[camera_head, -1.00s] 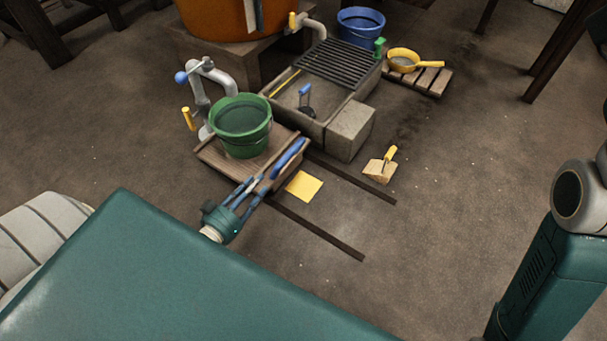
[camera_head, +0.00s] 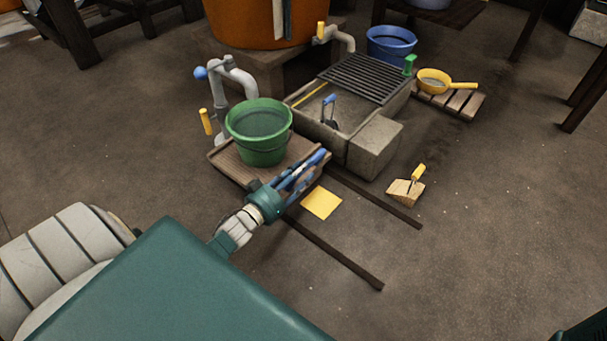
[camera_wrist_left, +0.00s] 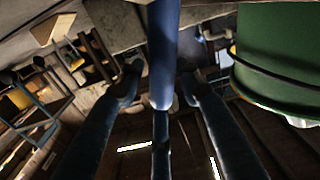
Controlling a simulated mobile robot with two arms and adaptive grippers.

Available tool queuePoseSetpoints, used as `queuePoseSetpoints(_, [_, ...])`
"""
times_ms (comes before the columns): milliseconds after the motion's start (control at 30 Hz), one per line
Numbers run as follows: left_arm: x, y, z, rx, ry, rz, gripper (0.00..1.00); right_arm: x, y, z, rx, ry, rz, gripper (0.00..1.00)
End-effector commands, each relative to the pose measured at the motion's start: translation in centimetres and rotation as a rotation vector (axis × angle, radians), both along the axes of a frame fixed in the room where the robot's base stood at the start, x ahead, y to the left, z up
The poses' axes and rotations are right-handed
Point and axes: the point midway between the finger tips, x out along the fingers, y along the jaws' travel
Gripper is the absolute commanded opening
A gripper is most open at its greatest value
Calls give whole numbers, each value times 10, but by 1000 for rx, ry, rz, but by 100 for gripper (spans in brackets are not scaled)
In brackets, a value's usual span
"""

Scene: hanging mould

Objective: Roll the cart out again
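The cart (camera_head: 228,166) is a low wooden platform beside the stone trough, carrying a green bucket (camera_head: 262,150). Its blue handle bar (camera_head: 319,158) stands at its right front edge. My left gripper (camera_head: 306,175) reaches the handle from the lower left. In the left wrist view the blue bar (camera_wrist_left: 163,55) lies between my spread fingers (camera_wrist_left: 160,82), with a small gap at the left finger. The bucket (camera_wrist_left: 278,55) fills the right of that view.
Two dark floor rails (camera_head: 340,255) run to the lower right. A yellow floor patch (camera_head: 321,203) lies between them. A wooden block with a yellow handle (camera_head: 407,190) stands right of the rails. The trough (camera_head: 374,150) is behind.

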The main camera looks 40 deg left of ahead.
Motion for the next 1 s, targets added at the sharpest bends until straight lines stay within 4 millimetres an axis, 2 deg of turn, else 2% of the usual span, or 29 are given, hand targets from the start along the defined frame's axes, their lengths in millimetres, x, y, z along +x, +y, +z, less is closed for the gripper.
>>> queuePoseSetpoints(100, [7, -1, 0, -1, -1, 0, 36, 0, 0, -5, 0, 0, 0, 40])
queuePoseSetpoints(367, [9, -1, 1, -1, 0, 0, 36, 0, 0, -4, 0, 0, 0, 40])
queuePoseSetpoints(400, [9, -1, 1, -1, 0, 0, 34, 0, 0, -4, 0, 0, 0, 40])
queuePoseSetpoints(567, [9, -1, 0, -1, 0, 0, 2, 0, 0, -4, -1, 0, 0, 40])
queuePoseSetpoints(600, [9, -1, 0, -1, 0, 0, 0, 0, 0, -4, -1, 0, 0, 40])
queuePoseSetpoints(1000, [8, -8, 0, -2, 3, -2, 0, 0, 0, 1, 0, 0, 0, 40])
